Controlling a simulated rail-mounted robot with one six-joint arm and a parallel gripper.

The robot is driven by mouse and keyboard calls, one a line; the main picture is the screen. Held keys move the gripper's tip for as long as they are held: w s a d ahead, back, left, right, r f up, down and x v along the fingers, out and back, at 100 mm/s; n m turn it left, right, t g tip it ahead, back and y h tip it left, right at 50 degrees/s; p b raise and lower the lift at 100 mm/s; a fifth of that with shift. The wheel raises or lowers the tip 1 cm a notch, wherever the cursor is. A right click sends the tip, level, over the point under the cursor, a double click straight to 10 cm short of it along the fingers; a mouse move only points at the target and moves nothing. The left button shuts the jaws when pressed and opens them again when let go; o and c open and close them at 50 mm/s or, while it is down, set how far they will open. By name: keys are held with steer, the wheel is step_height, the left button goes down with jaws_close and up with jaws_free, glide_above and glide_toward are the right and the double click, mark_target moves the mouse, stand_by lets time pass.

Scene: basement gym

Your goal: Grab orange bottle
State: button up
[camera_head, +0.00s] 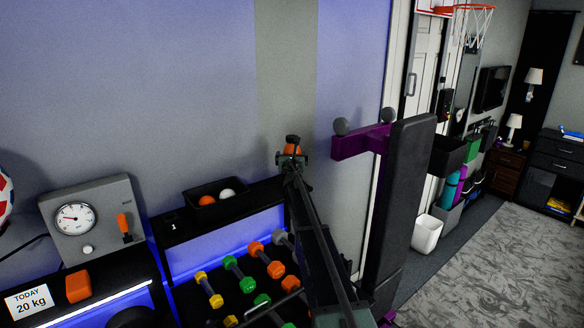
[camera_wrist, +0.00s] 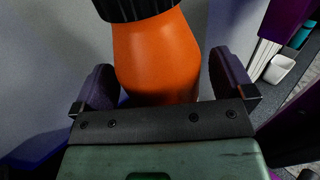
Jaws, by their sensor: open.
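The orange bottle (camera_wrist: 157,55) with a black ribbed cap (camera_wrist: 136,8) stands large in the middle of the wrist view. In the head view, the bottle (camera_head: 292,149) shows only in part, with its dark cap on top, at the far end of my arm. My gripper (camera_wrist: 162,85) is open, with one dark finger on each side of the bottle. A gap shows between the bottle and each finger. The bottle's lower part is hidden behind the gripper body. In the head view, my gripper (camera_head: 291,160) covers the bottle's base.
A black shelf carries a black tray (camera_head: 244,208) with an orange and a white ball, left of my gripper. Colourful dumbbells (camera_head: 238,270) sit on the rack below. A purple and black padded upright (camera_head: 398,200) stands close on the right.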

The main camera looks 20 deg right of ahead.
steer(key=shift+w+d, duration=0.25)
steer(key=shift+w, duration=0.2)
steer(key=shift+s+r, duration=0.1)
steer(key=shift+s, duration=0.05)
steer(key=shift+c, duration=0.2)
steer(key=c, duration=1)
